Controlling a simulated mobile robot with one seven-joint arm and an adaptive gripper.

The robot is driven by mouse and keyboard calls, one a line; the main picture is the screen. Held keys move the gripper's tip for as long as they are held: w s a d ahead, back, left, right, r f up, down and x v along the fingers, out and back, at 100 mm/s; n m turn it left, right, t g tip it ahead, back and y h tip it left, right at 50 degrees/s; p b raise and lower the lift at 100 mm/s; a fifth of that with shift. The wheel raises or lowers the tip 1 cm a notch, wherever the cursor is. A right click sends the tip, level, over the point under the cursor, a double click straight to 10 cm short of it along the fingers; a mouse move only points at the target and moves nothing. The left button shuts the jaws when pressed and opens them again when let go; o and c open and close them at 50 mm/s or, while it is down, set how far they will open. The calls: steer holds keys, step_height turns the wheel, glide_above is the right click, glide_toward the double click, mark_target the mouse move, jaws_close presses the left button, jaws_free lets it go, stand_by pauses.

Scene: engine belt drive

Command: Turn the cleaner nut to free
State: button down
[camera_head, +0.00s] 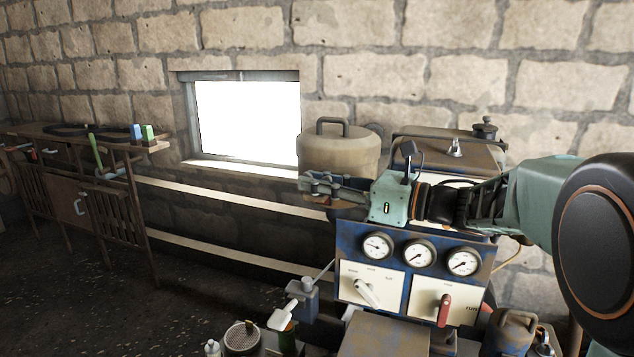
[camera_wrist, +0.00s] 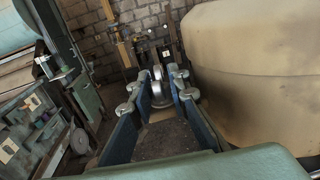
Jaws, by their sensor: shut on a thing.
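My gripper (camera_head: 318,187) reaches left across the engine and lies level in front of a beige canister (camera_head: 338,155) with a dark handle. In the wrist view, the two fingers of my gripper (camera_wrist: 157,86) point away, with a small silvery round piece (camera_wrist: 157,74) between their tips. I take this piece to be the cleaner nut; its shape is partly hidden by the fingers. The gripper is shut on it. In the head view the fingers hide the nut. The canister also fills the right of the wrist view (camera_wrist: 255,75), close beside the right finger.
A blue panel (camera_head: 405,232) with gauges, a white lever (camera_head: 366,292) and a red lever (camera_head: 444,310) stands below my arm. A tank (camera_head: 450,150) is behind it. A workbench (camera_head: 90,165) stands at the left wall.

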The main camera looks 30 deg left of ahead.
steer(key=shift+f+n+g+b, duration=0.15)
steer(key=shift+n+g+b, duration=0.25)
steer(key=shift+g+b, duration=0.3)
steer(key=shift+n+g+b, duration=0.3)
steer(key=shift+g+b, duration=0.1)
steer(key=shift+b, duration=0.1)
steer(key=c, duration=2.1)
jaws_free()
steer(key=shift+d, duration=0.1)
steer(key=w+d, duration=0.1)
steer(key=d, duration=1)
steer(key=shift+w+d, duration=0.2)
steer(key=shift+d, duration=0.2)
